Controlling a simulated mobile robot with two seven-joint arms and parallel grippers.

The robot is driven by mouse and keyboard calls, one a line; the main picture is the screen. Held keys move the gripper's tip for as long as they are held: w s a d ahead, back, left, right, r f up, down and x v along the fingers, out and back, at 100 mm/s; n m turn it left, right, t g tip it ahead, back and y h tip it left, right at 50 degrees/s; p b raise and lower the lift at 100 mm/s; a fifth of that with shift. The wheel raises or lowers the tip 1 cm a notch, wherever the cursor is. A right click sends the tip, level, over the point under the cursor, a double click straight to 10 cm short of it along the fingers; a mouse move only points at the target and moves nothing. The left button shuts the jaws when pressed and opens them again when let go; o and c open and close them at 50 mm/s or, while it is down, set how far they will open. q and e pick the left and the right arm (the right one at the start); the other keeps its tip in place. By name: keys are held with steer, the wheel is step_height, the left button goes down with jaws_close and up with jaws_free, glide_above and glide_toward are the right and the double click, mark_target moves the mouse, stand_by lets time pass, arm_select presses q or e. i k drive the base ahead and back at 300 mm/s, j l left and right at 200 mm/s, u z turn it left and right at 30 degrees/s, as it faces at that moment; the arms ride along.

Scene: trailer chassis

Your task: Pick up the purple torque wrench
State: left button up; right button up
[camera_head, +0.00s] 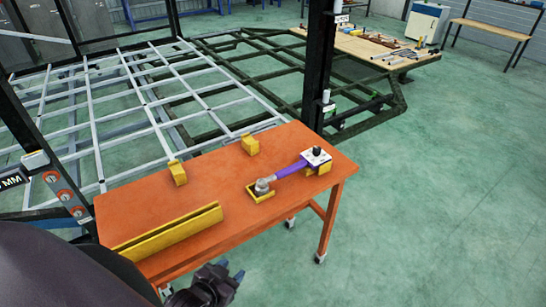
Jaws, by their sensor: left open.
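The purple torque wrench (291,170) lies at the right end of the orange table (161,205). Its grey round end (262,187) sits in a small yellow holder (257,196). Its other end has a white and black block (316,157) and rests on another yellow support (325,169). My left gripper (233,275) is at the bottom of the head view, in front of the table's near edge. It is open and empty, well apart from the wrench. My right gripper is not in view.
A long yellow angled bar (170,232) lies along the table's near left part. Two small yellow blocks (178,173) (250,145) stand at its far edge. A dark upright post (318,65) and the metal chassis frame (110,110) are behind. Green floor on the right is clear.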

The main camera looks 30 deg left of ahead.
mark_target(262, 187)
steer(key=i+l+u, duration=0.1)
steer(key=u, duration=0.25)
steer(key=i+l+u, duration=0.15)
steer(key=u, duration=0.25)
steer(key=i+l+u, duration=0.35)
steer(key=k+j, duration=0.1)
